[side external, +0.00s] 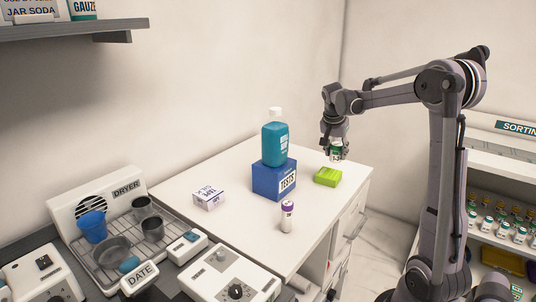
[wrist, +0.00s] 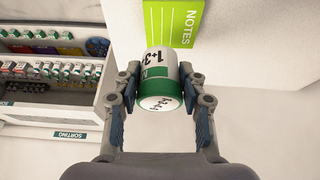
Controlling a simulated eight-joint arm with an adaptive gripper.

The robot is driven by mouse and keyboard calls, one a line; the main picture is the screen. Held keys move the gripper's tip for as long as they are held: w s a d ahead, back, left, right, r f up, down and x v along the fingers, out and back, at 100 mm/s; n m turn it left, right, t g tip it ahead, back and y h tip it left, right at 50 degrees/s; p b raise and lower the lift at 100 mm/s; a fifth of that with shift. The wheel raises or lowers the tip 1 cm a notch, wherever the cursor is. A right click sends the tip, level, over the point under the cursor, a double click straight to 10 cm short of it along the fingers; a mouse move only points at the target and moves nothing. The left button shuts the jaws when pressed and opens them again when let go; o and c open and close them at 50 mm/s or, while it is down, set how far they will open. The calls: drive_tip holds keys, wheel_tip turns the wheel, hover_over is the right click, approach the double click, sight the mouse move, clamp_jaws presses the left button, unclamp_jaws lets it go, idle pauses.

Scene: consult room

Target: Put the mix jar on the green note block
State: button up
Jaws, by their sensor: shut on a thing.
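The mix jar (wrist: 160,75) is a small white and green jar marked "1+3", held between the two fingers of my gripper (wrist: 162,92). The green note block (wrist: 178,22), labelled "NOTES", is just beyond the jar in the wrist view, and the jar covers part of its near end. In the side view, the note block (side external: 327,177) lies on the white table. My gripper (side external: 336,152) points down above and slightly right of the block, with the jar partly hidden by the fingers. The jar appears above the block, apart from it.
A blue "TESTS" box (side external: 268,180) with a teal bottle (side external: 275,144) on it stands left of the block. A purple-capped vial (side external: 287,217) and a small white box (side external: 209,196) are also on the table (side external: 245,155). A sorting shelf (side external: 500,141) stands at right.

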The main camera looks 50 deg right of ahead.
drive_tip(key=shift+w+a+f, duration=0.2)
drive_tip(key=shift+w+f, duration=0.25)
drive_tip(key=shift+w, duration=0.3)
drive_tip(key=shift+f, duration=2)
drive_tip(key=shift+f, duration=0.1)
drive_tip(key=o, duration=1.1)
drive_tip(key=shift+o, duration=0.2)
drive_tip(key=v, duration=1.2)
drive_tip(key=s+a+f+n+t+y, duration=0.1)
drive_tip(key=a+n, duration=0.4)
drive_tip(key=a, duration=0.5)
drive_tip(key=s+a+f+n+t+y, duration=0.2)
drive_tip(key=a+n, duration=0.4)
drive_tip(key=a, duration=0.5)
drive_tip(key=s+a+f+n+t+y, duration=0.1)
drive_tip(key=s+a+f+n+t, duration=0.2)
drive_tip(key=a+n, duration=0.3)
drive_tip(key=a+f, duration=0.1)
drive_tip(key=a, duration=0.4)
drive_tip(key=shift+s+a+f+t+y, duration=0.2)
drive_tip(key=shift+s+a+t+y, duration=0.1)
drive_tip(key=shift+s+t, duration=0.1)
